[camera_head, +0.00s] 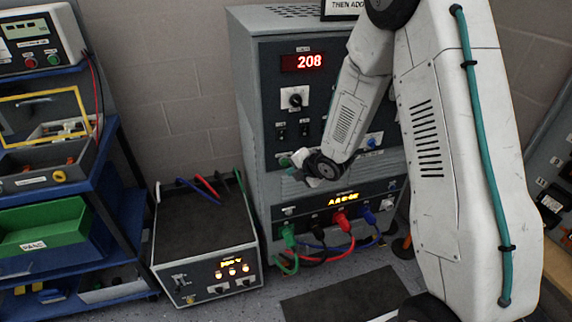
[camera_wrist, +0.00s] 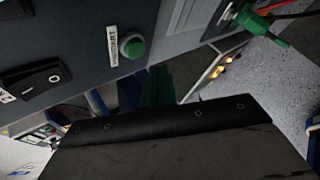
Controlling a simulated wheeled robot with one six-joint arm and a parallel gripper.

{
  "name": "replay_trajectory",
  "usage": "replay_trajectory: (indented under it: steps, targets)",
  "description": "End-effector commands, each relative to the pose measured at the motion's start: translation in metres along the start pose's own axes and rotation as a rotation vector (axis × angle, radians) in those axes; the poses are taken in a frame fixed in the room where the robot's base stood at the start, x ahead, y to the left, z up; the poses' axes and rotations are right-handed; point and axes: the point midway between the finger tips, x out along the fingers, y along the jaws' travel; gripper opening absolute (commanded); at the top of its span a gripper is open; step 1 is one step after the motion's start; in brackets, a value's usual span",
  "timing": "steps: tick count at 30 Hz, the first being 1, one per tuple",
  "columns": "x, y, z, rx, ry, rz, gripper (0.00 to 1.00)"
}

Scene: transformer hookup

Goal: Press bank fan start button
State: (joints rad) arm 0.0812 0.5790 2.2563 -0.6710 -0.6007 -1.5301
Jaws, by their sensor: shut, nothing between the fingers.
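The round green start button (camera_wrist: 134,47) sits on the grey cabinet panel in the wrist view. A white label (camera_wrist: 113,46) ending in "START" is beside it; its first word is hard to read. In the head view the green button (camera_head: 284,162) shows small at the left of the panel. My gripper (camera_head: 301,158) is shut and empty, just right of the button and in front of the panel. I cannot tell whether it touches anything.
The cabinet (camera_head: 250,120) has a red "208" display (camera_head: 303,62), a knob and black switches. Coloured cables (camera_head: 340,225) plug in below. A grey unit (camera_head: 206,245) stands on the floor at left, by a blue shelf (camera_head: 125,200). My arm hides the cabinet's right part.

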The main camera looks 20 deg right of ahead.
Motion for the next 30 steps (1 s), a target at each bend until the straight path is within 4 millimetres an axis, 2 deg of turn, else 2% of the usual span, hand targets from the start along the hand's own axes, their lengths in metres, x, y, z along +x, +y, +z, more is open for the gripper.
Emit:
replay_trajectory:
  steps: [13,30]
  targets:
    - [-0.030,-0.022,-0.021,0.000,0.000,-0.001,0.00]
    - [-0.032,-0.024,-0.023,0.000,0.000,-0.001,0.00]
